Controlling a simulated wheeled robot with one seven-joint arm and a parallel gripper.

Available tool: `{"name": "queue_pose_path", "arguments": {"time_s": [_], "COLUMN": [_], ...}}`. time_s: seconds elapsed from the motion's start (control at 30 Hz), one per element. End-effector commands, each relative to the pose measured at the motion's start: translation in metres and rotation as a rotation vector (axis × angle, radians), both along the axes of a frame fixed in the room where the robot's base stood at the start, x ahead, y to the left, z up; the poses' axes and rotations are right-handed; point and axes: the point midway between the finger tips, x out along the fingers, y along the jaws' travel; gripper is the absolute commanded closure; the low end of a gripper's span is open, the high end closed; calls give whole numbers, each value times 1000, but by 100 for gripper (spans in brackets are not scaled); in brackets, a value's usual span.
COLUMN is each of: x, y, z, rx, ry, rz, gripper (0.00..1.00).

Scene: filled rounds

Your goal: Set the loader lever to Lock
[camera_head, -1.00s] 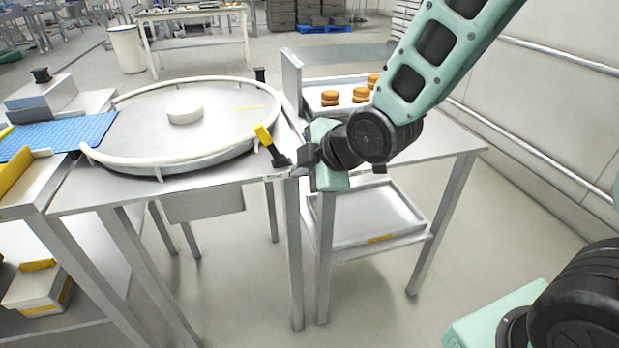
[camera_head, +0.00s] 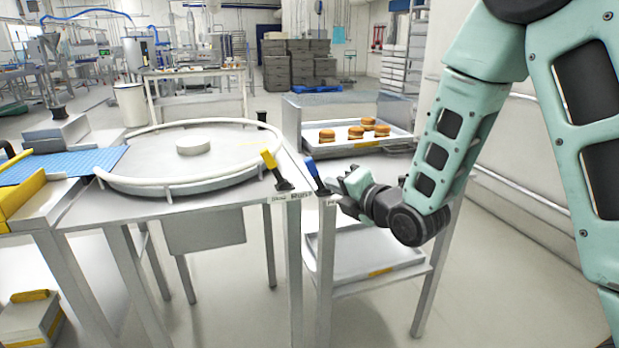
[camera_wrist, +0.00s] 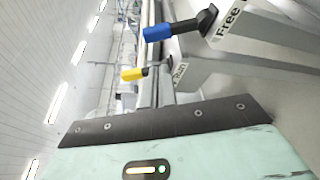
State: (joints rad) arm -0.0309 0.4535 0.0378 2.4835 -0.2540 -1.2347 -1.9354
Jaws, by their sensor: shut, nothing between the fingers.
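A lever with a blue handle (camera_head: 313,169) stands at the near left corner of the right-hand table, its handle leaning up and to the left. In the wrist view its blue handle (camera_wrist: 172,30) points left from a dark pivot, beside a label (camera_wrist: 229,17) reading "Free". No "Lock" label is readable. My gripper (camera_head: 337,187) is shut and empty, just right of this lever, apparently apart from it. Its fingertips are hard to make out. A second lever with a yellow handle (camera_head: 269,160) stands on the turntable table; it also shows in the wrist view (camera_wrist: 133,74).
A large round turntable (camera_head: 150,184) with a raised rim fills the left table. A tray (camera_head: 350,146) with several filled rounds (camera_head: 356,132) sits behind my gripper. An empty lower tray (camera_head: 372,258) is beneath. A blue mat (camera_head: 75,166) lies far left.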

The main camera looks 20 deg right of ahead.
Motion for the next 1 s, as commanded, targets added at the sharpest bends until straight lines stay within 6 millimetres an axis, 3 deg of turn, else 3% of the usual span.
{"name": "queue_pose_path", "arguments": {"time_s": [0.17, 0.6, 0.8, 1.0], "x": [10, 79, 93, 94], "y": [4, 25, 30, 31], "z": [-1, -11, -14, -14], "rx": [1, 3, 2, 2], "ry": [2, 2, 3, 2], "rz": [0, -1, 0, 0], "gripper": [100, 100, 100, 100]}}
